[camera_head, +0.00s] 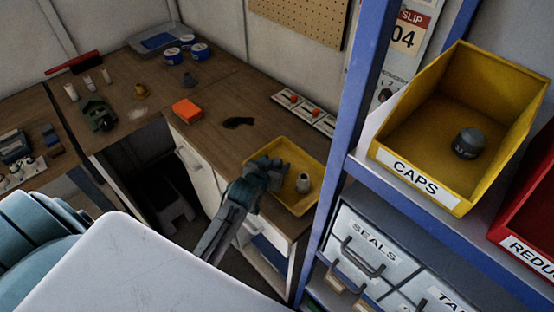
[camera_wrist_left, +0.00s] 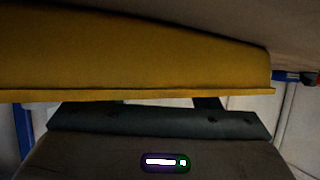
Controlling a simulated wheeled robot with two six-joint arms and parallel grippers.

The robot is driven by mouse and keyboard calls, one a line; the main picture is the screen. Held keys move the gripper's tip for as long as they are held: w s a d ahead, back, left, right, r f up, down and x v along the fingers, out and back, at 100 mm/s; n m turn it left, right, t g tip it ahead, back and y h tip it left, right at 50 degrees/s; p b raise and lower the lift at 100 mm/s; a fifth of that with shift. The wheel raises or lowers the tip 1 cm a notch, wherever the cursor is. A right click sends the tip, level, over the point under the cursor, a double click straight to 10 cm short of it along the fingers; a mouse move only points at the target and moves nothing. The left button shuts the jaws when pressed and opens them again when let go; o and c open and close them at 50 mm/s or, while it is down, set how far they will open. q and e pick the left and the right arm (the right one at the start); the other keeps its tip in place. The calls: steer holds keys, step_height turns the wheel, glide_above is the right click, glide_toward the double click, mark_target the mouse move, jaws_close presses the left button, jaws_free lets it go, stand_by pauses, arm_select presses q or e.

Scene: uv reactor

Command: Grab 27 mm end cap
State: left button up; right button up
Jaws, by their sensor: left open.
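A dark grey cap (camera_head: 468,143) sits in the yellow bin (camera_head: 416,178) labelled CAPS, on the shelf at the right of the head view. I cannot read the cap's size. My left gripper (camera_head: 270,172) is open and appears over the left part of a yellow tray on the bench, well left of the CAPS bin. Its fingers are small and dark in the head view, and I see nothing held in them. The left wrist view shows a yellow panel with a rim (camera_wrist_left: 140,95) close to the camera. My right gripper is not in view.
The yellow tray (camera_head: 256,156) holds a pale grey fitting (camera_head: 303,183). A blue shelf post (camera_head: 339,120) stands between the bench and the CAPS bin. A red bin (camera_head: 525,222) is at the right edge. An orange block (camera_head: 187,110) lies on the bench.

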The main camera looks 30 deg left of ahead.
arm_select(q)
steer(key=shift+w+f, duration=0.2)
steer(key=shift+w, duration=0.2)
steer(key=shift+s, duration=0.1)
steer(key=c, duration=1.1)
steer(key=shift+o, duration=0.2)
steer(key=shift+r, duration=0.1)
